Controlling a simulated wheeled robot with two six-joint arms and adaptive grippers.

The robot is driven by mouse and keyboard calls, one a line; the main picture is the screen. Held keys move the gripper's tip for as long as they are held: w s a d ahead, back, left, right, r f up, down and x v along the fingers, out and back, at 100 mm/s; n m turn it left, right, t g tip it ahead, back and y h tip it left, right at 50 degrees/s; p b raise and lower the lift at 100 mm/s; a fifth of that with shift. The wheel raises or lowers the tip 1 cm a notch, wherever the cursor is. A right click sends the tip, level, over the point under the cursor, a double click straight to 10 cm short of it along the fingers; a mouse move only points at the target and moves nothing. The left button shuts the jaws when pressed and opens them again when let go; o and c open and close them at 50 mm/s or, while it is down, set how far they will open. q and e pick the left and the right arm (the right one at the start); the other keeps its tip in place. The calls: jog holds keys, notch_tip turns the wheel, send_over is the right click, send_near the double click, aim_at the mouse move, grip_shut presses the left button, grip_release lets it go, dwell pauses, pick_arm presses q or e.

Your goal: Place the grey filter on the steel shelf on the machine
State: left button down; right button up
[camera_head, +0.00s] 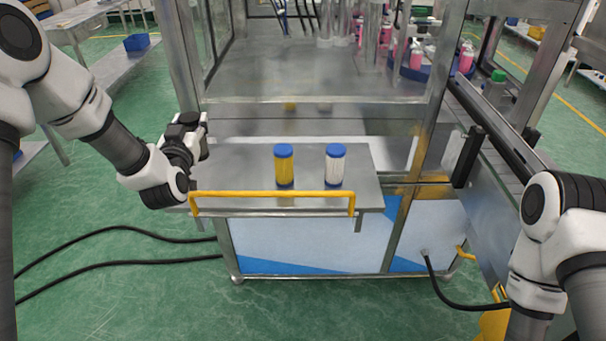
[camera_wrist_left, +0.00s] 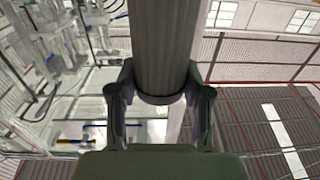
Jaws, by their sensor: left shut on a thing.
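The grey filter (camera_wrist_left: 163,45) is a ribbed grey cylinder with a dark ring at its lower end in the left wrist view. My left gripper (camera_wrist_left: 158,98) is shut on it, one finger on each side. In the head view my left gripper (camera_head: 192,135) is at the left end of the steel shelf (camera_head: 235,170); the filter cannot be made out there. The shelf is a flat plate at the machine's front. My right gripper is out of view; only its arm shows at the right.
A yellow filter (camera_head: 284,168) and a white filter (camera_head: 335,167), both blue-capped, stand upright on the shelf. A yellow rail (camera_head: 272,194) runs along its front edge. The shelf is bare left of the yellow filter. Machine posts (camera_head: 187,60) rise behind my left gripper.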

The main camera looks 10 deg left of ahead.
pick_arm(q)
jog(key=shift+m+h, duration=0.3)
jog(key=shift+h, duration=0.2)
jog(key=f, duration=0.3)
jog(key=d+f, duration=0.1)
jog(key=f, duration=0.3)
jog(key=d+f+p, duration=0.1)
jog(key=f, duration=0.2)
jog(key=shift+w+d+f, duration=0.25)
jog(key=shift+w, duration=0.05)
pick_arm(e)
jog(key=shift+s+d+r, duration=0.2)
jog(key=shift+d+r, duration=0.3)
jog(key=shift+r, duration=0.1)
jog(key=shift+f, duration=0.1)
pick_arm(q)
jog(key=c, duration=0.5)
grip_release()
jog(key=shift+s, duration=0.1)
jog(key=shift+f, duration=0.1)
